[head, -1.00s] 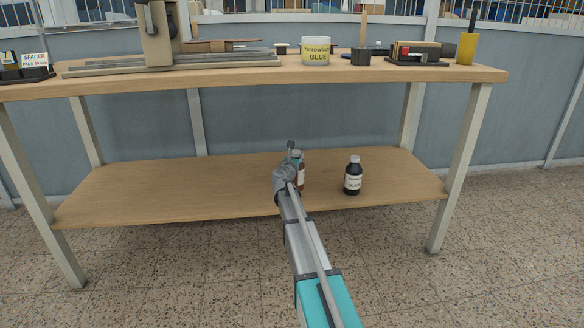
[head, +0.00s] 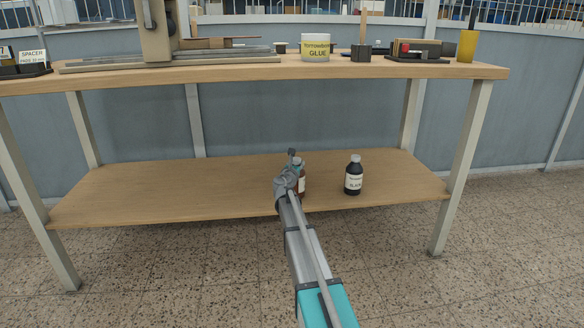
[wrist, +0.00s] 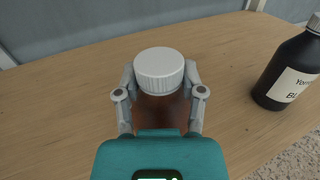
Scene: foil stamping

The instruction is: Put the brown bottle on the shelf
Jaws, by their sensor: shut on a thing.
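The brown bottle (wrist: 160,105) has a white ribbed cap and stands between the two fingers of my gripper (wrist: 160,98) in the wrist view. The fingers are shut on it from both sides. In the head view the brown bottle (head: 301,181) is mostly hidden behind my gripper (head: 290,170); a strip of it shows on the right. It is upright at the lower wooden shelf (head: 150,185) of the bench. Whether its base touches the board is hidden.
A black bottle (head: 353,178) with a white cap and label stands on the shelf to the right, also in the wrist view (wrist: 290,75). The shelf's left half is clear. The bench top (head: 250,75) overhangs it, with a glue tub (head: 316,48) and tools. Legs stand at the corners.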

